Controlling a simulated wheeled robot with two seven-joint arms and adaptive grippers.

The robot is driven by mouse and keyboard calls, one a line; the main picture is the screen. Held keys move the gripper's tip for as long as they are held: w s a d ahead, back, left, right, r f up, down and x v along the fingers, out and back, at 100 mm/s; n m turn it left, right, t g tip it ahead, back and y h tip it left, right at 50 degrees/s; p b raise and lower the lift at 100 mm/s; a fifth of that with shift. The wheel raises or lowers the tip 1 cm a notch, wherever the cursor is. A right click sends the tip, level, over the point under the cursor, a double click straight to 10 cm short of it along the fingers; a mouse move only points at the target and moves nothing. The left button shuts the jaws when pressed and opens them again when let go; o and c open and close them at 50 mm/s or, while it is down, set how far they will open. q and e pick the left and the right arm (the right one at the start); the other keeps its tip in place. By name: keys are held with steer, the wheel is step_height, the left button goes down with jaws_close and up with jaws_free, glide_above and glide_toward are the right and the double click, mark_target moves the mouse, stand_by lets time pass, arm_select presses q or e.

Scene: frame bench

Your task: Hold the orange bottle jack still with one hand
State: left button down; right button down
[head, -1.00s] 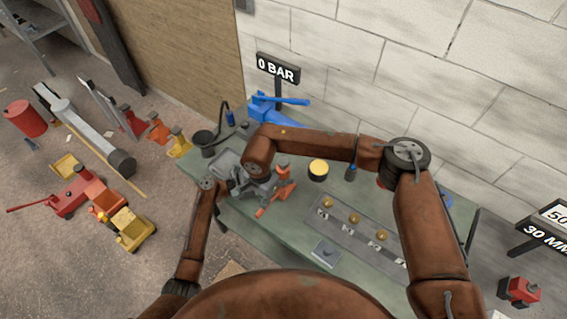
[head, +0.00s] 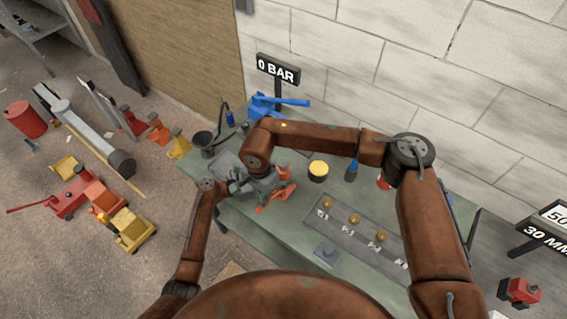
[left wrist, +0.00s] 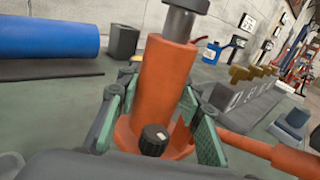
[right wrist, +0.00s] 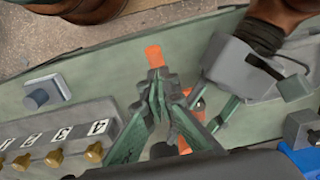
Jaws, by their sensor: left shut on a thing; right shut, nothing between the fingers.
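The orange bottle jack (head: 284,172) stands on the green bench, mostly covered by my arms in the head view. In the left wrist view its orange body (left wrist: 165,80) is upright, with a grey ram on top, a black knob low down and an orange lever socket pointing right. My left gripper (head: 262,180) is shut on it, green fingers on both sides of the body (left wrist: 155,115). My right gripper (head: 272,190) is shut and empty. In the right wrist view its fingertips (right wrist: 158,82) meet close to the orange socket end (right wrist: 154,55); contact is unclear.
A plate with brass knobs (head: 342,230) lies on the bench to the right. A yellow-topped black can (head: 318,171) stands behind it. A blue tool (head: 272,104) and a "0 BAR" sign (head: 278,69) are at the back. The bench's front edge is close.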

steer(key=shift+f, duration=2.4)
steer(key=shift+r, duration=2.35)
steer(key=shift+f, duration=0.1)
steer(key=shift+a+r, duration=0.1)
steer(key=shift+r, duration=0.1)
stand_by(0.7)
